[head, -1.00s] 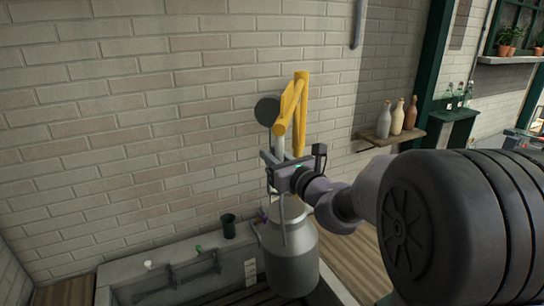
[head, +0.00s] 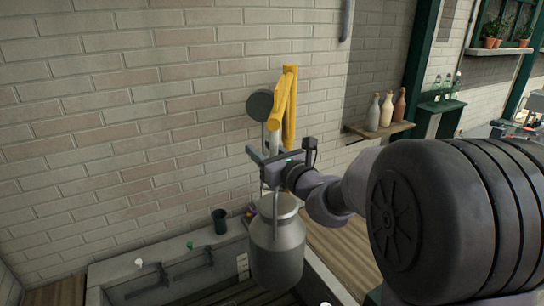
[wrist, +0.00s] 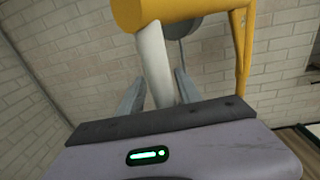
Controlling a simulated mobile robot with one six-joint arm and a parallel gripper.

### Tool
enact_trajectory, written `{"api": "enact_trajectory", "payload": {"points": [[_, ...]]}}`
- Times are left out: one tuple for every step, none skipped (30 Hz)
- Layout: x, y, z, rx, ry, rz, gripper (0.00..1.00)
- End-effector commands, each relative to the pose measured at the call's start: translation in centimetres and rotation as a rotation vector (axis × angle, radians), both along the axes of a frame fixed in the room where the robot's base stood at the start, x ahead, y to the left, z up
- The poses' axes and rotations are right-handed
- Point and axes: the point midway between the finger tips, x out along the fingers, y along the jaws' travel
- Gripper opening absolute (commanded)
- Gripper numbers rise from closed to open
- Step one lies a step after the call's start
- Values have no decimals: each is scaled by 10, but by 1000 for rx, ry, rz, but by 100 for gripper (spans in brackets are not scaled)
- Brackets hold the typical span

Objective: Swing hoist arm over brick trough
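The yellow hoist arm (head: 289,105) stands out from the brick wall. It also fills the top of the wrist view (wrist: 185,10). A pale rod (wrist: 155,60) hangs from its near end. My gripper (head: 272,160) has its fingers on either side of this rod and appears shut on it; the exact contact is hard to see. A grey metal churn (head: 277,245) hangs upright below my gripper. In the head view it overlaps the right part of the stone-grey trough (head: 108,270), whose slatted floor shows. My gripper hides the churn's upper attachment.
A dark green cup (head: 219,221) stands on the trough's back rim. A round grey disc (head: 260,105) is behind the hoist arm. Several bottles (head: 387,110) stand on a wooden shelf (head: 355,131) at right. Wooden flooring (head: 335,245) lies right of the trough.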

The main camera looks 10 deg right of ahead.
Motion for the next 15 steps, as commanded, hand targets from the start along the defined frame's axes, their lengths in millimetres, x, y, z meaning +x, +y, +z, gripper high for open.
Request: {"api": "enact_trajectory", "payload": {"points": [[-5,-2,0,0,-1,-2,41],[-10,-4,-1,0,0,-2,41],[-17,-7,-1,-1,-1,-3,41],[-24,-9,-1,0,0,-3,41],[-30,-11,-1,0,-2,-3,41],[-39,-15,-1,-2,-2,-4,41],[-46,-17,-1,-1,-1,-4,41],[-53,-18,-1,-1,-1,-3,41],[-62,-22,-1,-1,-1,-5,41],[-69,-24,-1,-1,-1,-4,41],[-77,-27,-1,0,-1,-5,41],[-86,-30,-1,-1,-1,-5,41],[-94,-33,0,-1,-1,-5,41],[-101,-35,0,0,-2,-5,41],[-111,-38,-1,-2,-2,-5,41]]}}
